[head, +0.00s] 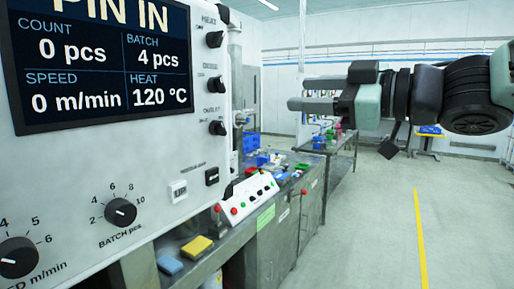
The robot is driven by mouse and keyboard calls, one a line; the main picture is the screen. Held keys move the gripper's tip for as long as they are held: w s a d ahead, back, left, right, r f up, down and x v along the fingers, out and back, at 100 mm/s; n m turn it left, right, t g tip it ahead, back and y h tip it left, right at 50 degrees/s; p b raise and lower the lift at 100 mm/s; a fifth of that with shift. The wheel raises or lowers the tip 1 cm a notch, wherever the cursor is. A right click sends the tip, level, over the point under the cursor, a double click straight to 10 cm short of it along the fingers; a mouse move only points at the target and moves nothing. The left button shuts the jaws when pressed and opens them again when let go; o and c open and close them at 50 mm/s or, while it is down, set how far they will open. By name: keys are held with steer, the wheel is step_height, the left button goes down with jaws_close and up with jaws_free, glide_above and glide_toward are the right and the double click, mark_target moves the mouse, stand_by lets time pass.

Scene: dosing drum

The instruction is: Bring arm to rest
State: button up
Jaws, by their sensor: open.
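My gripper (312,105) is at the end of my arm, which reaches in from the right edge of the head view. It points left and hangs in the air to the right of the machine panel. Its fingers are seen from the side; they are open and nothing shows between them. The gripper looks apart from the panel and above the bench line. The white control panel (150,160) fills the left side, its screen (100,60) reading 0 pcs, batch 4 pcs, 0 m/min and 120 °C.
A bench (265,235) runs along below the panel, with a white button box (248,197), a yellow sponge (197,246) and a blue block (170,265). A second table (340,158) with small coloured items stands behind the gripper. The floor (370,240) on the right is clear, with a yellow line.

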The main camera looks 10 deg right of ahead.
step_height(320, 180, down, 23)
steer(key=s+a+m+g+h+b, duration=0.1)
steer(key=s+m+g+h, duration=0.2)
steer(key=m+h, duration=0.5)
steer(key=s+f+g+h, duration=0.2)
steer(key=s+f+g, duration=0.2)
steer(key=s, duration=0.5)
steer(key=s+d+f+g+h, duration=0.1)
steer(key=s+f+g+h, duration=0.1)
steer(key=s+f+g, duration=0.2)
steer(key=s+f, duration=0.3)
steer(key=s, duration=0.1)
steer(key=shift+s+f+g+h+b, duration=0.25)
steer(key=shift+s+g+h+b, duration=0.05)
steer(key=shift+s+h+b, duration=0.1)
